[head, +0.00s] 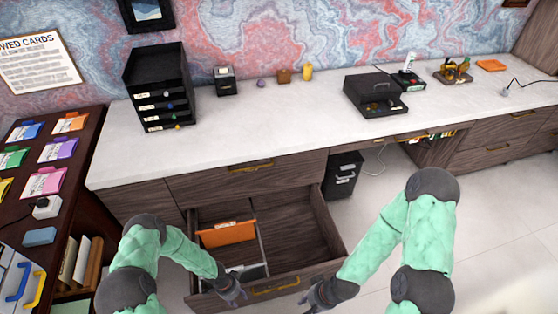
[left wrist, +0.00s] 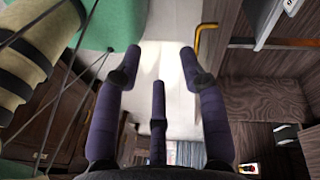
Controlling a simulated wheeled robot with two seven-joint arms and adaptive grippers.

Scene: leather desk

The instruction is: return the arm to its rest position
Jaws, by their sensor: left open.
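My left gripper (head: 234,291) is at the lower middle of the head view, at the front left of an open drawer, close to its front panel. In the left wrist view its purple fingers (left wrist: 158,80) are spread, with nothing between them but pale floor behind. My right gripper (head: 322,297) is near the front right corner of the same drawer. Its fingers are small and dark there, and I cannot tell how far apart they are. Both my green arms are bent in from the bottom of the head view.
The open drawer (head: 297,217) juts out below the desk (head: 232,146), holding an orange folder (head: 228,233). A gold handle (head: 275,287) is on its front; a gold handle also shows in the left wrist view (left wrist: 205,38). A dark shelf (head: 92,145) stands left. Floor is clear at right.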

